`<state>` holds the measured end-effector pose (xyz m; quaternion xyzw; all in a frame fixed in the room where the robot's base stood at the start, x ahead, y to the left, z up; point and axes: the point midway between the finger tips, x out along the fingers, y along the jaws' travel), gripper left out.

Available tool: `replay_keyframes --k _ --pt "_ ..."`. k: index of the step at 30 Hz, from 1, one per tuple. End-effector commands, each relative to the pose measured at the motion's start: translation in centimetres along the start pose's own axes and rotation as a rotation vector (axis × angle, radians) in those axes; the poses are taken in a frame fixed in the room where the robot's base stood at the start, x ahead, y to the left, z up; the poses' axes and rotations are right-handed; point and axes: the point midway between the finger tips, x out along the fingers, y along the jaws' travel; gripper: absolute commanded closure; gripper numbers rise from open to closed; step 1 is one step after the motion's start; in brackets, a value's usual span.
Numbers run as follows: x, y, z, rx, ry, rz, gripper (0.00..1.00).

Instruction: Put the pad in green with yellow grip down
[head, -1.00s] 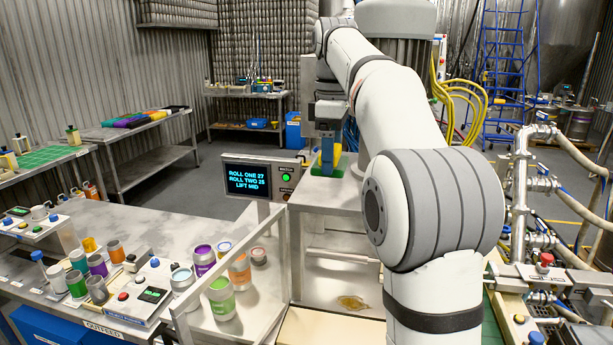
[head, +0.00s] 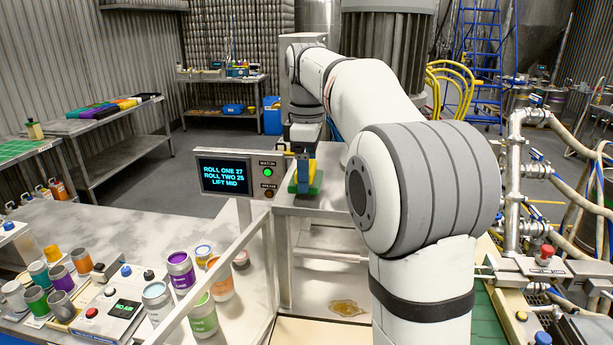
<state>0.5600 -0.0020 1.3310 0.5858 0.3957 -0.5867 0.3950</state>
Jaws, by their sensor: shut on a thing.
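The green pad (head: 315,188) with its yellow grip (head: 293,182) is at the middle of the head view, over the steel top of the seamer stand. My gripper (head: 304,178), with blue fingers, is shut on the pad from above. The fingers hide part of the yellow grip. The pad looks level and close to the steel top (head: 318,205). I cannot tell whether its underside touches the metal.
A lit display (head: 226,177) with a green lamp stands just left of the pad. Several coloured cans (head: 181,270) and a clear guard rail are at the lower left. A brownish puddle (head: 347,307) lies below the stand. Pipes and hoses (head: 535,190) fill the right side.

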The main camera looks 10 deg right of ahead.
Motion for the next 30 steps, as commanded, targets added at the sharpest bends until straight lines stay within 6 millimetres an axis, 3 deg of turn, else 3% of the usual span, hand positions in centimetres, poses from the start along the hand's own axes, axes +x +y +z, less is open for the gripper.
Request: replay_keyframes --k 4,15,16,21,30 --pt "1.5 0.0 0.1 0.002 0.000 0.000 0.37" --pt "2.0 0.1 0.1 0.003 0.000 0.000 0.37" --pt "2.0 0.1 0.1 0.003 0.000 0.000 0.17" --pt "1.9 0.1 0.2 0.003 0.000 0.000 0.03" --pt "1.7 0.1 0.2 0.004 0.000 0.001 0.00"
